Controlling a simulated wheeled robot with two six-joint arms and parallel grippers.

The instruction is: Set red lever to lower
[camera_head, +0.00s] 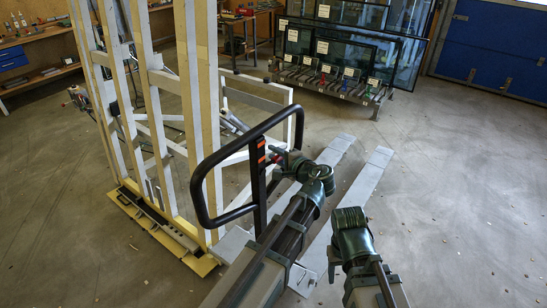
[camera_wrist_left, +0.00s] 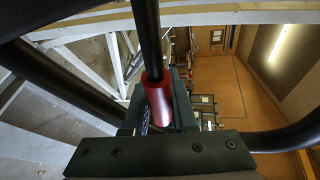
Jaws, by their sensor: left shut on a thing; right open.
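The red lever is a black rod with a red sleeve (camera_wrist_left: 157,105), seen close up in the left wrist view. In the head view only a small red part (camera_head: 277,157) shows, beside the black tubular handle frame (camera_head: 203,178). My left gripper (camera_head: 283,160) is at this lever and shut on it; in the left wrist view the jaws (camera_wrist_left: 158,120) stand on both sides of the red sleeve. The far end of the lever is hidden by the gripper. My right gripper (camera_head: 349,218) is open and apart from the frame, to the right; its fingertips are hard to make out.
The tall tilting frame (camera_head: 193,110) with yellow and white uprights stands at the left on a yellow base. Two grey forks (camera_head: 365,190) lie along the floor by my arms. A rack of glass panes (camera_head: 340,82) stands at the back. The floor at right is clear.

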